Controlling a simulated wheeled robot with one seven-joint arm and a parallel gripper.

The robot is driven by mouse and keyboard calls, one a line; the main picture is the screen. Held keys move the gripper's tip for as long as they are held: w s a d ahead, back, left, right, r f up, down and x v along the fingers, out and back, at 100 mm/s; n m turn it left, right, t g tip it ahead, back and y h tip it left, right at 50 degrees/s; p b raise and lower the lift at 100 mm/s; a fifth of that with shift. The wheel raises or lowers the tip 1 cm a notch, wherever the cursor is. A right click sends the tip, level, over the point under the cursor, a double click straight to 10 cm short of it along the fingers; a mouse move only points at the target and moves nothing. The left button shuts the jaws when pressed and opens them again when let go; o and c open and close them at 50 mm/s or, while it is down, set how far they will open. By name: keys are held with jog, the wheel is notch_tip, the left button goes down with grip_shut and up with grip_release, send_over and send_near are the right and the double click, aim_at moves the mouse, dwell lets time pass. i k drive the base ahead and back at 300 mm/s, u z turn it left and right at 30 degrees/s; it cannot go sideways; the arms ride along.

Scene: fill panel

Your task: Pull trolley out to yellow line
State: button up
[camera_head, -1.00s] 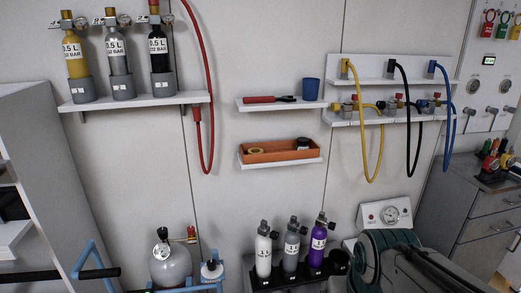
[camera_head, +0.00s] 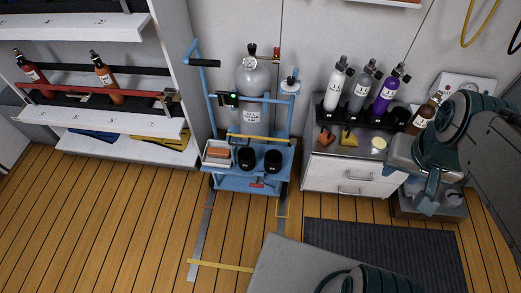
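The blue trolley (camera_head: 240,183) stands against the back wall, left of the white drawer cabinet. It carries a grey gas cylinder (camera_head: 251,115), two black cups and a small tray on its front deck. Its handle with a black grip (camera_head: 204,63) sticks out at the upper left. The yellow line (camera_head: 222,266) lies on the wooden floor in front, apart from the trolley, across the end of a grey floor strip. My gripper (camera_head: 428,188) hangs at the right, in front of the cabinet's right side and away from the trolley. I cannot tell its finger opening.
The white cabinet (camera_head: 345,180) holds several bottles. A shelf unit (camera_head: 120,143) with bottles stands at the left. A dark mat (camera_head: 380,252) lies at the lower right. Wooden floor (camera_head: 110,225) is clear at left and between trolley and line.

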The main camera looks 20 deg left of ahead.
aim_at(272, 161)
jog(key=u, duration=0.55)
jog(key=i, duration=0.4)
jog(key=u, duration=1.7)
jog(key=i, duration=0.35)
jog(key=z, duration=1.75)
